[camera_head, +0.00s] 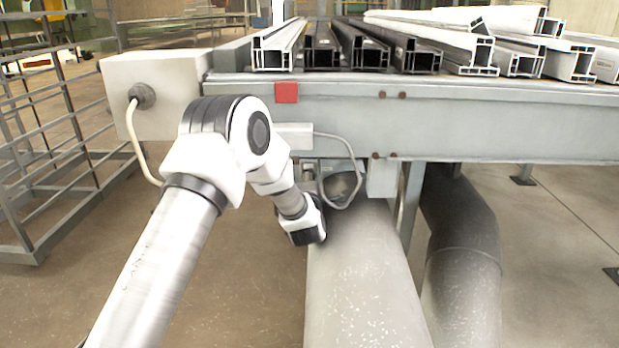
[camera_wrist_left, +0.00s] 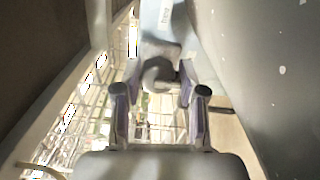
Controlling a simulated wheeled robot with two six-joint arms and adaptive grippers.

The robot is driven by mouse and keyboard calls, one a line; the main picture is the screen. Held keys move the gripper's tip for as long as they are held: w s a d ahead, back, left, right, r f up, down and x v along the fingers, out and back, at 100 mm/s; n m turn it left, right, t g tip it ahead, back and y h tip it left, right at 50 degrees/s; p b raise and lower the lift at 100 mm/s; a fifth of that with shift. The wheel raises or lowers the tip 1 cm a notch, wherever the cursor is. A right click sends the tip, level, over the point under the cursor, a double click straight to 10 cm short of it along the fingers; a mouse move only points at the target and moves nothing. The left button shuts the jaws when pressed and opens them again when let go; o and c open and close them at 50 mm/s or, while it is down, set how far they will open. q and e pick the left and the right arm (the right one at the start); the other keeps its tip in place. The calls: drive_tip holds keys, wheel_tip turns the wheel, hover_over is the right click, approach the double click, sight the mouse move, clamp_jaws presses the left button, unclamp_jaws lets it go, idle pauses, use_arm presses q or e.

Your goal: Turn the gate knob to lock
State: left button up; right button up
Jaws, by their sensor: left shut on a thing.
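The gate knob (camera_wrist_left: 158,75) is a grey rounded part between the fingertips in the left wrist view. My left gripper (camera_wrist_left: 160,82) has its two purple-padded fingers on either side of the knob and is shut on it. In the head view my left arm reaches down beside the big grey pipe (camera_head: 362,285), under the bench. The fingers and the knob cannot be made out there, and the knob's angle is hard to tell. My right gripper is in neither view.
The bench (camera_head: 500,115) carries several white and dark profiles (camera_head: 425,50). A red square (camera_head: 286,92) is on its front edge. A grey cable (camera_head: 345,150) loops near my wrist. A dark bent pipe (camera_head: 462,250) stands to the right, a wire rack (camera_head: 45,140) to the left.

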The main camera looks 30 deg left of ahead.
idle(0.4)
use_arm(q)
drive_tip(key=o, duration=1.1)
drive_tip(key=shift+o, duration=0.2)
drive_tip(key=v, duration=1.2)
drive_tip(key=shift+f, duration=0.1)
